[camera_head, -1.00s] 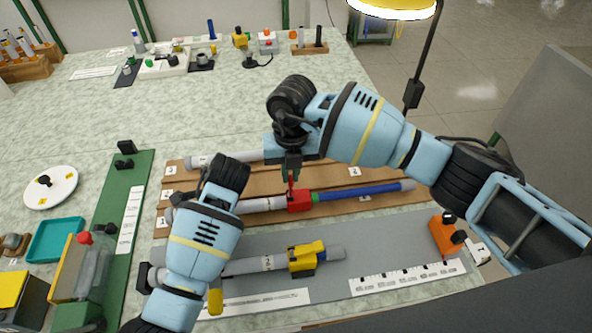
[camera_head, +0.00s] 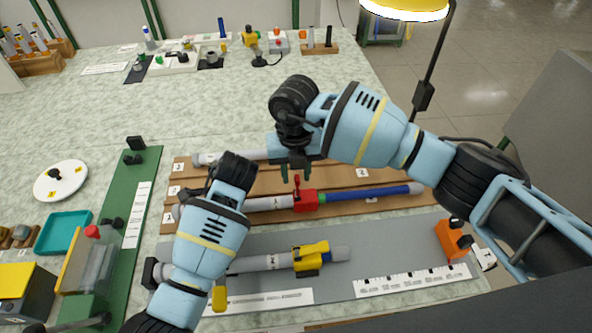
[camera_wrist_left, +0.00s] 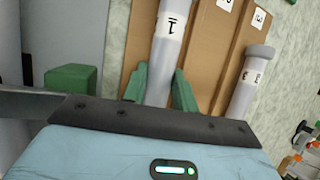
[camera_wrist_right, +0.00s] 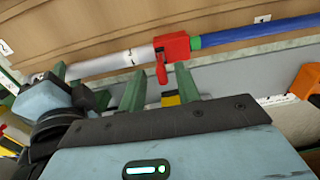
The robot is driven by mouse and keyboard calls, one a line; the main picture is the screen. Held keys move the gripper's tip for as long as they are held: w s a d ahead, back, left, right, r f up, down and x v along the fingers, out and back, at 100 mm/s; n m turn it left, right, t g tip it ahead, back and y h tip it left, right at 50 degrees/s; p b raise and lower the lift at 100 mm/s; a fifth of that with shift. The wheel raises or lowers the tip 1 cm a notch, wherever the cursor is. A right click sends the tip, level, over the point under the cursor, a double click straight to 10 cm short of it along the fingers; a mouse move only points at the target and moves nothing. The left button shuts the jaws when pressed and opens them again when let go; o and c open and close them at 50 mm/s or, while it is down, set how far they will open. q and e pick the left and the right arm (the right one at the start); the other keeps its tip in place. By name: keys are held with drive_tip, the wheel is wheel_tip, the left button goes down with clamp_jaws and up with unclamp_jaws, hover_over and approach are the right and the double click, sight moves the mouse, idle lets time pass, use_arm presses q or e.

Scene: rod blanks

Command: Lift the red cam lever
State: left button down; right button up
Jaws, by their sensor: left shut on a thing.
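The red cam lever (camera_head: 297,181) stands up from the red clamp block (camera_head: 305,200), which sits where a grey rod (camera_head: 268,203) meets a blue rod (camera_head: 365,193). My right gripper (camera_head: 296,173) is open just above the block. In the right wrist view the lever (camera_wrist_right: 161,74) shows between its two spread green fingers, with no clear contact. My left gripper (camera_wrist_left: 160,82) is shut on the grey rod labelled 1 (camera_wrist_left: 170,35). In the head view my left wrist hides that grip.
A yellow clamp (camera_head: 312,257) on another grey rod lies on the grey mat (camera_head: 400,240) in front. An orange block (camera_head: 453,238) stands at the mat's right. Another grey rod (camera_head: 212,158) lies behind on the brown board (camera_head: 345,172).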

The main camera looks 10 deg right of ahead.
sight(296, 176)
drive_tip(key=shift+r, duration=0.1)
wheel_tip(296, 176, up, 12)
idle(0.5)
drive_tip(key=shift+a, duration=0.1)
use_arm(q)
drive_tip(key=c, duration=1)
unclamp_jaws()
drive_tip(key=shift+r, duration=0.1)
drive_tip(key=v, duration=0.7)
drive_tip(key=shift+r, duration=0.15)
drive_tip(key=shift+s+d, duration=0.1)
drive_tip(key=shift+d, duration=0.05)
